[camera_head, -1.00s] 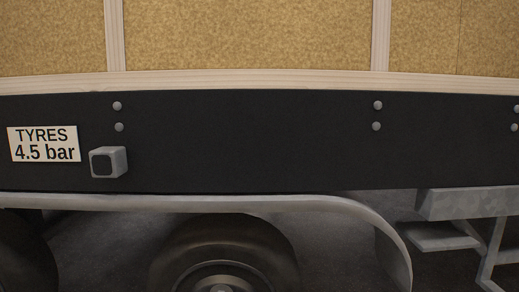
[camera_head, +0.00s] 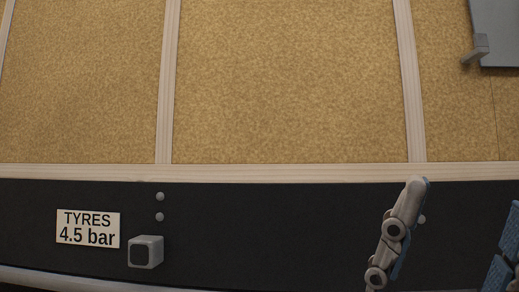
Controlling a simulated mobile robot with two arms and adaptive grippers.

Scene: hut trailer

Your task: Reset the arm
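My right gripper (camera_head: 466,194) shows at the lower right, in front of the trailer side. One grey jointed finger with a blue inner pad points upward. Blue pads of the other finger show at the right edge, partly cut off. The fingers are wide apart with nothing between them, so the gripper is open and empty. The rest of the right arm is out of frame. My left gripper is not in view.
The hut trailer's side has tan board panels (camera_head: 290,80), pale wooden battens and a black lower rail (camera_head: 270,235). A sign reading "TYRES 4.5 bar" (camera_head: 88,229) and a small grey box (camera_head: 146,252) are on the rail. A grey panel with a handle (camera_head: 500,35) is at upper right.

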